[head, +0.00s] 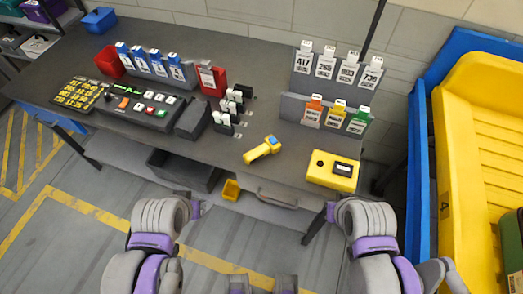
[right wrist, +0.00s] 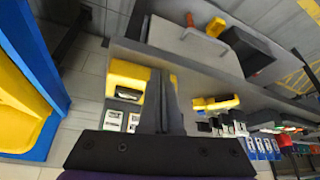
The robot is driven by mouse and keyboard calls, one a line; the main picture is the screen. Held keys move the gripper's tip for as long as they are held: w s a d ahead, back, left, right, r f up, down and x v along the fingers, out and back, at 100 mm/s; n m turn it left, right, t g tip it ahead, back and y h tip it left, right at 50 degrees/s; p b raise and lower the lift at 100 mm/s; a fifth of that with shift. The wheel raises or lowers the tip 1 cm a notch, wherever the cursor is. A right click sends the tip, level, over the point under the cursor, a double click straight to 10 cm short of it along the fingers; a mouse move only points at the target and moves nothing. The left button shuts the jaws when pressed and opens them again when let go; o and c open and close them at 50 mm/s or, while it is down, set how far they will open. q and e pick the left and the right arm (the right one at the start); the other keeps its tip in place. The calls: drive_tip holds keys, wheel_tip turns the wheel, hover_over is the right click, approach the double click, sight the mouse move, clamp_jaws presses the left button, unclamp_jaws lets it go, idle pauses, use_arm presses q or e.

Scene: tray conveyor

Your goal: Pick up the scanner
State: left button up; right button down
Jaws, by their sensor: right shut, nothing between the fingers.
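The yellow scanner (head: 258,151) with a blue-grey screen lies on the dark bench top near its front edge. It also shows in the right wrist view (right wrist: 214,103), apart from my fingers. My right gripper (head: 329,210) is in front of the bench, to the right of the scanner and nearer to me. Its fingers (right wrist: 164,92) are shut with nothing between them in the right wrist view. My left gripper (head: 198,209) is in front of the bench, left of the scanner; it is too small to tell its jaws. Neither gripper touches the scanner.
A yellow box (head: 333,171) stands right of the scanner. Black-and-white devices (head: 229,110) and a control panel (head: 138,104) are farther left. Labelled card holders (head: 325,112) stand behind. Blue and yellow bins (head: 478,130) flank the bench's right. The bench around the scanner is clear.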

sight(272, 139)
drive_tip(key=c, duration=1.6)
unclamp_jaws()
